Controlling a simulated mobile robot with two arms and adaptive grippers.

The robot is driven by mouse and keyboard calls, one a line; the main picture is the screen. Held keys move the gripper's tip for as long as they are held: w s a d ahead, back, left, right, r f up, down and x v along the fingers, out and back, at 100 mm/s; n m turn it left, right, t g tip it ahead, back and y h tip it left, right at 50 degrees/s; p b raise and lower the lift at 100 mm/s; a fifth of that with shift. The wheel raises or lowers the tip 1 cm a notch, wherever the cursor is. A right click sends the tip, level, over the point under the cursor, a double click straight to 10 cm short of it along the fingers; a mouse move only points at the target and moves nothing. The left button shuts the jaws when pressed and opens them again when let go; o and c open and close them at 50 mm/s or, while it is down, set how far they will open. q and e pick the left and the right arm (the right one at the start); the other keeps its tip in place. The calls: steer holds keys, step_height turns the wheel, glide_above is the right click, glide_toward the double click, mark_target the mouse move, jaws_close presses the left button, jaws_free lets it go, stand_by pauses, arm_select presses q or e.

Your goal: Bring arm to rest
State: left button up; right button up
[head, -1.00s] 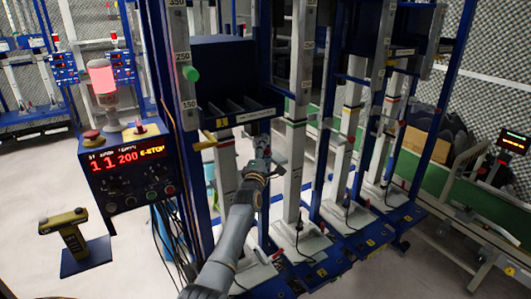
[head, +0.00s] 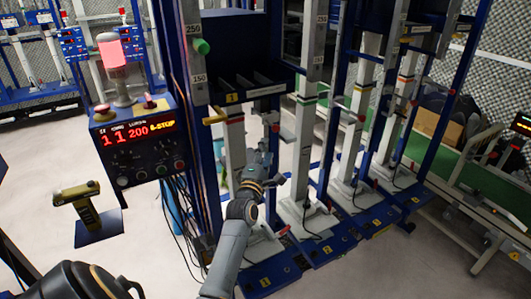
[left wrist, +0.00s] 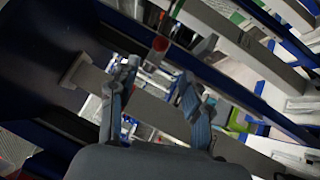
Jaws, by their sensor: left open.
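My left arm (head: 235,240) reaches up through the lower middle of the head view. My left gripper (head: 270,122) is at its far end, close in front of the first white column (head: 233,148), under the dark blue bin (head: 240,93). Whether it touches the rack is unclear in the head view. In the left wrist view, the two fingers of my left gripper (left wrist: 158,90) stand apart with nothing between them. A pale bar crosses behind the fingers. My right gripper is not in view.
A blue console (head: 140,145) with red digits and a red lamp (head: 112,48) stands left of the rack. A yellow-topped pedestal (head: 78,192) is on the floor further left. More white columns (head: 306,120) stand to the right, beside a green conveyor (head: 480,190) with a cardboard box (head: 446,132).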

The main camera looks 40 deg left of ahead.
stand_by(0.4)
